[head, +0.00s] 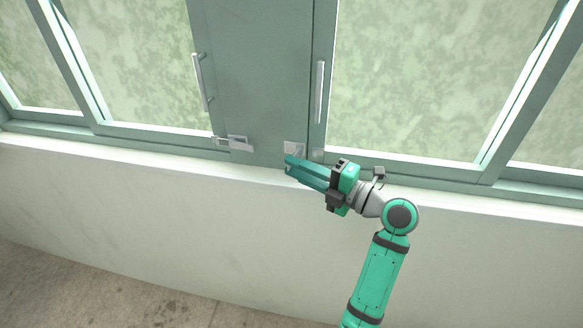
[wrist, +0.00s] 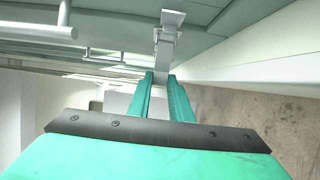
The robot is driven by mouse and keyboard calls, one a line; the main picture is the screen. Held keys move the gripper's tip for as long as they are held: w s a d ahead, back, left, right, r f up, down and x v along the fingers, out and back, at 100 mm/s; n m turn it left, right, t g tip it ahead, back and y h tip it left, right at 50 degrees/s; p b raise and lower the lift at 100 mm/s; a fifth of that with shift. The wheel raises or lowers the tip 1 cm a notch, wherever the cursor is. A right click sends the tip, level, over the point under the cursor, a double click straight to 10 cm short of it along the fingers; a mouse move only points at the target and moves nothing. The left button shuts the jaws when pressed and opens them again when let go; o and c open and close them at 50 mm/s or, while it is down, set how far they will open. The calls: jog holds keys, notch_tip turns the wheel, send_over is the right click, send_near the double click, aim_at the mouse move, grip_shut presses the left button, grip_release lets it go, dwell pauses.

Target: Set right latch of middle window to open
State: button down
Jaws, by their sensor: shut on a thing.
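The middle window's right latch (head: 293,147) is a small light-grey plate low on the grey-green panel, near its right edge. In the wrist view the latch (wrist: 165,48) shows as a plate with a pale bar running down between my fingers. My gripper (head: 289,164) reaches in from the right, just below the plate, and is shut on the bar; it also shows in the wrist view (wrist: 160,82). The fingers hide part of the bar in the head view, so its exact angle is hard to tell there.
Another latch (head: 236,143) sits on the panel's lower left. Vertical handles stand above, at left (head: 203,82) and right (head: 319,92). A small grey plate (head: 318,155) is on the frame right of the latch. A pale sill (head: 130,152) runs below the windows; the floor is clear.

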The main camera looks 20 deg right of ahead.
jog(key=shift+s+d+n+g+y, duration=0.15)
jog(key=shift+d+n+g+y, duration=0.35)
jog(key=shift+n+g+y, duration=0.5)
jog(key=c, duration=1.6)
grip_release()
jog(key=shift+a, duration=0.1)
jog(key=v, duration=1)
jog(key=shift+s+d+f, duration=0.2)
jog(key=shift+s+d, duration=0.05)
jog(key=shift+d, duration=0.1)
